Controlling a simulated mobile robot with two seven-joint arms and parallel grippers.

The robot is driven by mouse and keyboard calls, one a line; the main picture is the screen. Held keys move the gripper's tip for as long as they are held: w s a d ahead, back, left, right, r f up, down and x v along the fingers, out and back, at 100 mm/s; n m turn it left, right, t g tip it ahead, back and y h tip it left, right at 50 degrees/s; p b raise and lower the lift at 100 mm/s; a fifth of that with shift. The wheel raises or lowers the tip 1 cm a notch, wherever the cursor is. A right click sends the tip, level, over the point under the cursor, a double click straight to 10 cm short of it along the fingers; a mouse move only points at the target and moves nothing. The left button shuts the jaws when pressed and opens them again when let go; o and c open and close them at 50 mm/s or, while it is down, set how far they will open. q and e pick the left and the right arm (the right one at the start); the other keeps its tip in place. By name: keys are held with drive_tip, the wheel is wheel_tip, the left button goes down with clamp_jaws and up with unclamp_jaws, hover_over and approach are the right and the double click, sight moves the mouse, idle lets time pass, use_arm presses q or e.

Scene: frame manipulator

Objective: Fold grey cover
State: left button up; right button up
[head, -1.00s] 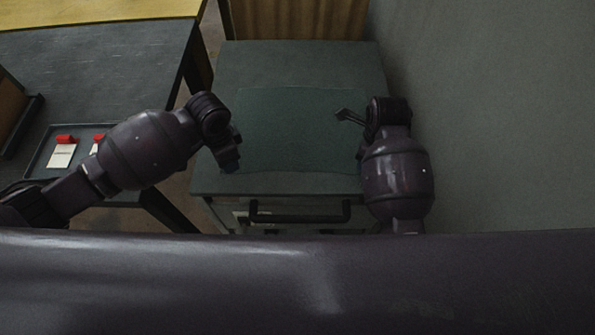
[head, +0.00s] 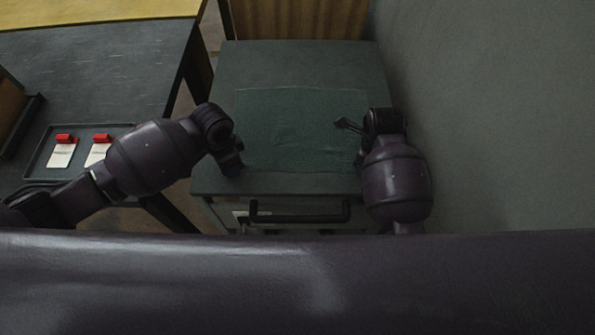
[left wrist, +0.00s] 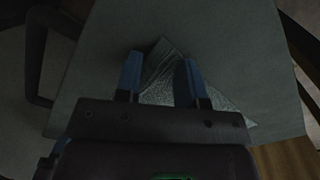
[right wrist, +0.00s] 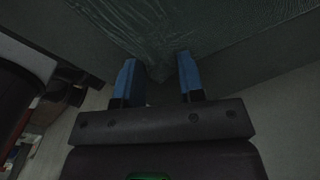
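The grey cover (head: 285,125), a thin dark cloth, lies spread on the cabinet top (head: 290,60), with wrinkles across it. My left gripper (head: 237,170) is at the cover's near left corner. In the left wrist view its blue fingers (left wrist: 161,65) are apart, with a cover corner (left wrist: 160,72) between them. My right gripper (head: 350,126) is at the cover's right edge. In the right wrist view its fingers (right wrist: 156,65) are apart, with a pointed, creased corner of the cover (right wrist: 155,66) between them. Neither gripper is visibly closed on the cloth.
The cabinet has a dark handle (head: 300,213) on its front. A wall (head: 490,110) stands close on the right. At left is a dark table (head: 100,70) with a tray (head: 40,163) holding white cards with red clips (head: 63,150). Bare cabinet top shows behind the cover.

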use_arm(q)
drive_tip(key=shift+s, duration=0.1)
clamp_jaws()
use_arm(e)
clamp_jaws()
drive_tip(key=shift+r, duration=0.1)
